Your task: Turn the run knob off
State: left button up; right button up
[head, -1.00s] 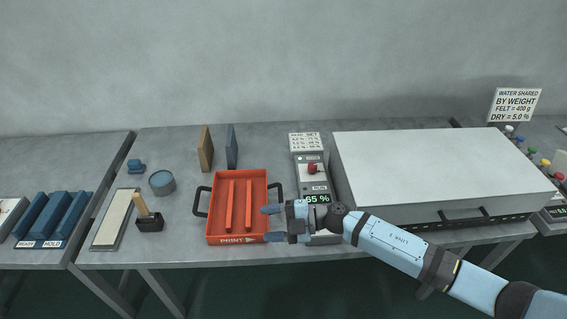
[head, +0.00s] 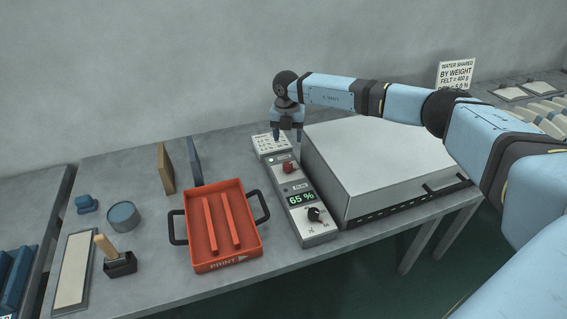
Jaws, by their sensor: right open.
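The control box (head: 304,215) stands on the table between the red tray and the large grey box. A red knob (head: 288,167) sits near its far end, by a small label too blurred here to read for certain. A display in its middle reads 65 %. A black knob (head: 315,214) sits near its front end. My right gripper (head: 287,137) is open and empty, pointing down above the far end of the control box, a little beyond the red knob and apart from it. My left gripper is not in view.
A red tray (head: 247,238) with two bars and side handles stands left of the control box. A large grey box (head: 385,150) with a front handle stands close on its right. A printed card (head: 262,146) lies behind it.

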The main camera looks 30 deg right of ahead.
aim_at(288, 164)
notch_tip(288, 164, down, 12)
jog(key=shift+r, duration=0.25)
jog(key=shift+c, duration=0.4)
jog(key=c, duration=0.8)
jog(key=shift+c, duration=0.2)
